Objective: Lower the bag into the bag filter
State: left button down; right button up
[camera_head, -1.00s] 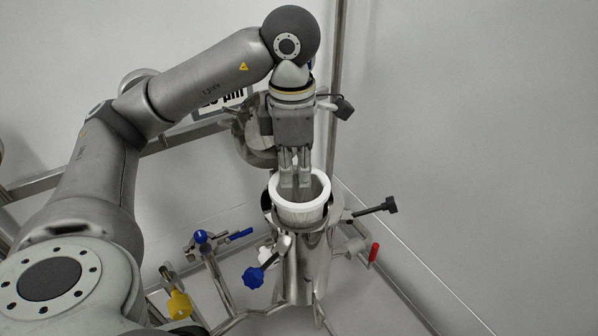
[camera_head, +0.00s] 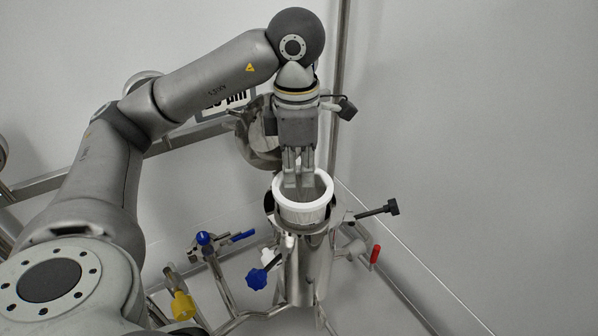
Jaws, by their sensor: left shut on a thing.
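The bag's white ring (camera_head: 303,213) sits at the open mouth of the steel bag filter (camera_head: 308,268), with its rim standing a little above the housing's edge. The rest of the bag is hidden inside the housing. My left gripper (camera_head: 298,184) points straight down from above. It is shut on the bag at the far side of the ring, its fingertips inside the opening. I cannot see exactly where the fingers meet the bag. My right gripper is out of view.
The round steel lid (camera_head: 258,135) stands open behind the filter. A black knob (camera_head: 391,207) sticks out right, a blue knob (camera_head: 256,279) at front left. Red (camera_head: 375,254), blue (camera_head: 203,238) and yellow (camera_head: 182,305) valve handles surround the pipes. A vertical pipe (camera_head: 338,100) rises behind.

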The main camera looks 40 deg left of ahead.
pick_arm(q)
jog(key=shift+d, duration=0.15)
jog(key=shift+f, duration=0.15)
jog(key=shift+w+d+f+b, duration=0.15)
jog(key=shift+w+f+b, duration=0.05)
jog(key=shift+f+b, duration=0.2)
jog(key=shift+w+d+f+b, duration=0.15)
jog(key=shift+f+b, duration=0.15)
jog(key=shift+f, duration=0.15)
jog(key=shift+w+a+f+b, duration=0.1)
jog(key=shift+a+f+b, duration=0.15)
jog(key=shift+f+b, duration=0.55)
jog(key=shift+r+p, duration=0.1)
jog(key=shift+p, duration=0.2)
